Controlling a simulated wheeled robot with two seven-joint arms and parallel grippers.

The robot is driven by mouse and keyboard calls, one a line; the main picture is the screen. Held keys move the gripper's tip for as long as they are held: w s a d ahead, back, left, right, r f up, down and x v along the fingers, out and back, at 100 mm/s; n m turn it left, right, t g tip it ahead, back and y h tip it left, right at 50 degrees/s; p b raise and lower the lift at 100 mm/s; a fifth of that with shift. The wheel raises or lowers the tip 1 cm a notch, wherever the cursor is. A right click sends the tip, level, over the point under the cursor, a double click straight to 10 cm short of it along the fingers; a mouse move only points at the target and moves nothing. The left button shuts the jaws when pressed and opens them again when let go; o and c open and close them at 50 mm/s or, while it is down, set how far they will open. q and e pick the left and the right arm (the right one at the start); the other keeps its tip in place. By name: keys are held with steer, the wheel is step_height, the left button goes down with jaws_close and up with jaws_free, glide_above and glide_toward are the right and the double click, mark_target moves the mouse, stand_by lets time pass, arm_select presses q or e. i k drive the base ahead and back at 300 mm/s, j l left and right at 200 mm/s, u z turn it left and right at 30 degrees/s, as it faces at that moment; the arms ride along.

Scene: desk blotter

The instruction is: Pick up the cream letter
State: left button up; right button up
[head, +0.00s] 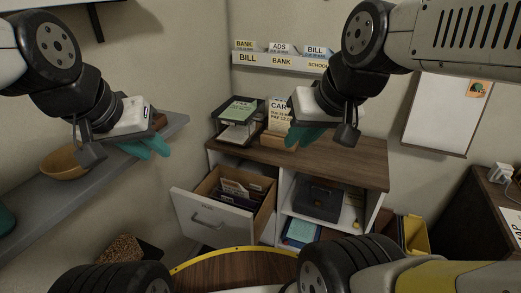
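A cream upright card or letter (279,112) with dark print, partly reading "CAR", stands in a wooden holder (278,138) on the cabinet top. I cannot tell for sure that it is the cream letter. My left gripper (150,147), also with teal fingers, is over the shelf at the left, far from the card. Nothing shows in either gripper, and the finger gaps are not clear.
A dark tray (238,132) with papers stands left of the card. The cabinet (345,160) has an open drawer (212,215) with files. A labelled wall rack (262,60) holds several letters. A bowl (65,165) sits on the grey shelf (40,208). The cabinet top's right is clear.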

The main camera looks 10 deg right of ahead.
mark_target(279, 119)
steer(key=i+l+u, duration=0.1)
steer(key=l, duration=0.2)
steer(key=i+l+u, duration=0.1)
steer(key=l, duration=0.2)
steer(key=i+l+u, duration=0.25)
steer(key=i+l, duration=0.2)
steer(key=l, duration=0.2)
steer(key=i+l+u, duration=0.15)
steer(key=l, duration=0.2)
steer(key=i+l+u, duration=0.1)
steer(key=l, duration=0.3)
steer(key=i, duration=0.1)
